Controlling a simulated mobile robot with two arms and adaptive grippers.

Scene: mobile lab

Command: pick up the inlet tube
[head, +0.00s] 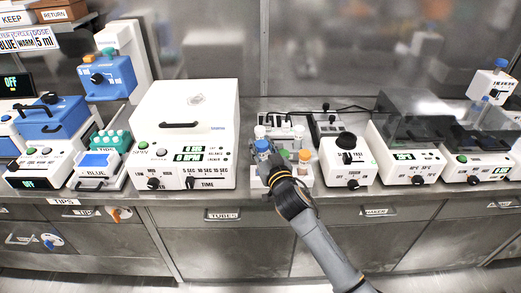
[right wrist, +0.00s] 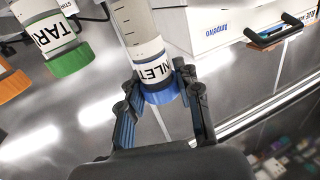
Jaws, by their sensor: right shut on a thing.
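The inlet tube (right wrist: 148,45) is a clear graduated tube with a blue cap (right wrist: 165,95) and a white label reading "NLET" in the visible part. My right gripper (right wrist: 158,93) has its fingers closed on both sides of the tube at the cap end. In the head view the right gripper (head: 268,162) is at the tube rack (head: 302,182), with blue (head: 263,146) showing at its fingers. The tube's far end is out of the right wrist view, so I cannot tell whether it is clear of the rack. My left gripper is not in view.
Beside the held tube are a green-capped tube (right wrist: 70,58) labelled "TAR" and an orange-capped tube (right wrist: 10,84). A large white machine (head: 185,125) stands left of the rack, and a vortex mixer (head: 346,160) stands right. The bench front edge (head: 225,198) runs below.

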